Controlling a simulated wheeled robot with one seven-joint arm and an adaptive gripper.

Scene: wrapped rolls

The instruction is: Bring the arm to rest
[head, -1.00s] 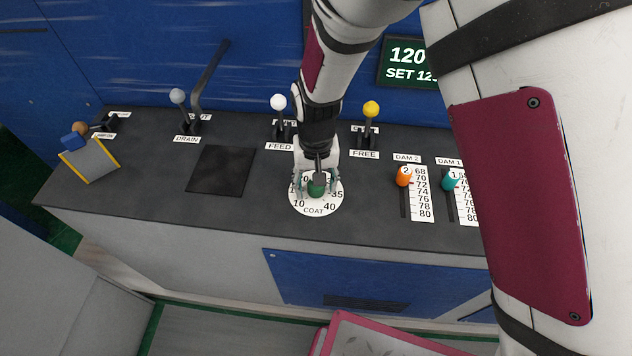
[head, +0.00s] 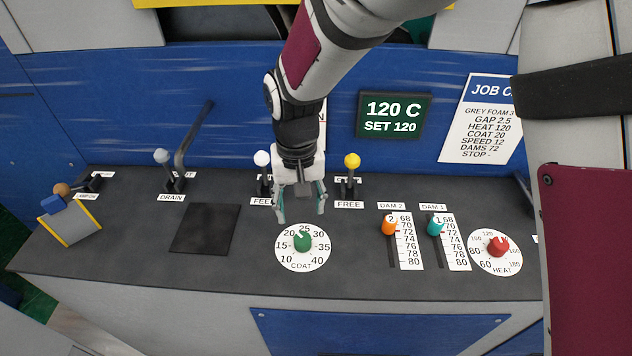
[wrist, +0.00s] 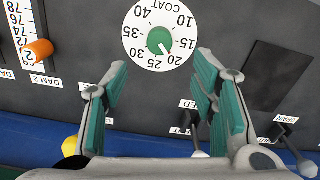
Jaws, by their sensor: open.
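My gripper (head: 301,204) is open and empty above the dark console (head: 140,235), behind the green COAT knob (head: 303,240) in the head view. The knob sits apart from the fingers on its white dial, its pointer near 20. In the wrist view my gripper (wrist: 155,105) shows two spread teal-padded fingers, with the green knob (wrist: 160,41) beyond them and nothing between them.
The white-knobbed FEED lever (head: 262,160) and yellow-knobbed FREE lever (head: 352,161) stand close around my gripper. Orange (head: 390,225) and teal (head: 435,226) dam sliders and a red HEAT knob (head: 498,246) are to the right. A display (head: 393,115) reads 120 C, SET 120.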

